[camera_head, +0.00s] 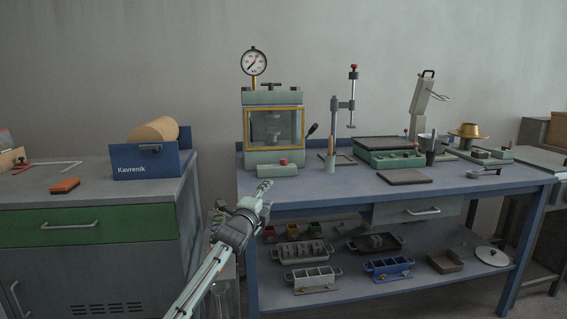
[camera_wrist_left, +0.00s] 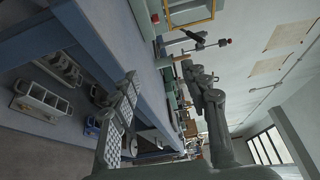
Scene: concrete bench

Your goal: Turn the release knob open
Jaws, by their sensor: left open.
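A pale green press (camera_head: 272,97) with a yellow-framed window and a round dial gauge (camera_head: 253,61) stands at the left end of the blue bench. A small red knob (camera_head: 283,162) sits on the low green block at its front; I take this for the release knob, and its turn position is too small to tell. The press's yellow frame shows at the top of the left wrist view (camera_wrist_left: 192,14). My left gripper (camera_head: 244,195) is open and empty, below and left of the knob, in front of the bench edge, apart from it. Its spread fingers (camera_wrist_left: 160,80) fill the left wrist view. My right gripper is out of view.
The blue bench (camera_head: 300,203) has a lower shelf with several moulds and trays. A black lever (camera_head: 312,129) sticks out right of the press. A column stand (camera_head: 351,100) and a green plate device (camera_head: 385,150) stand further right. A grey cabinet (camera_head: 90,252) is at left.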

